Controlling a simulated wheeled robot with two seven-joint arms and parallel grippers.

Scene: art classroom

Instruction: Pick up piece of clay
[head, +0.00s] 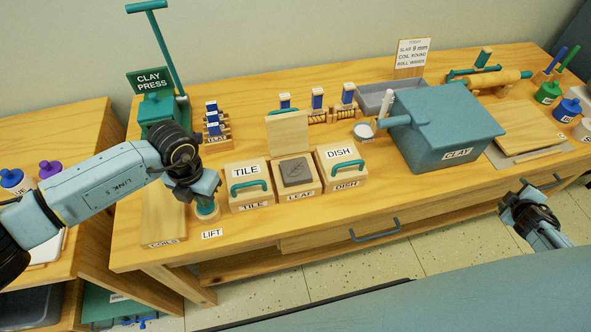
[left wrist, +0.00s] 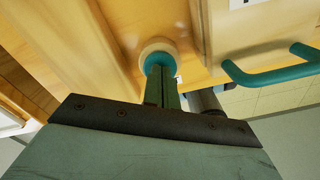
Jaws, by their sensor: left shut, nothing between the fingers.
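A grey slab of clay (head: 297,172) lies in the open LEAF mold (head: 304,191), its wooden lid (head: 288,133) standing up behind it. A large teal box labelled CLAY (head: 440,125) is shut, so its inside is hidden. My left gripper (head: 205,196) is down at the LIFT knob (head: 207,213), left of the molds. In the left wrist view its fingers (left wrist: 162,88) are shut with nothing between them, their tips at or just over the round teal-topped knob (left wrist: 157,52); contact is unclear. My right gripper (head: 530,212) hangs beyond the table's front edge at right.
Shut TILE (head: 251,191) and DISH (head: 342,171) molds flank the LEAF mold. A teal clay press (head: 160,107) stands behind my left arm. A grey tray (head: 376,97), a rolling pin (head: 493,79) and paint pots (head: 548,92) stand further right. A drawer handle (head: 374,231) juts from the front.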

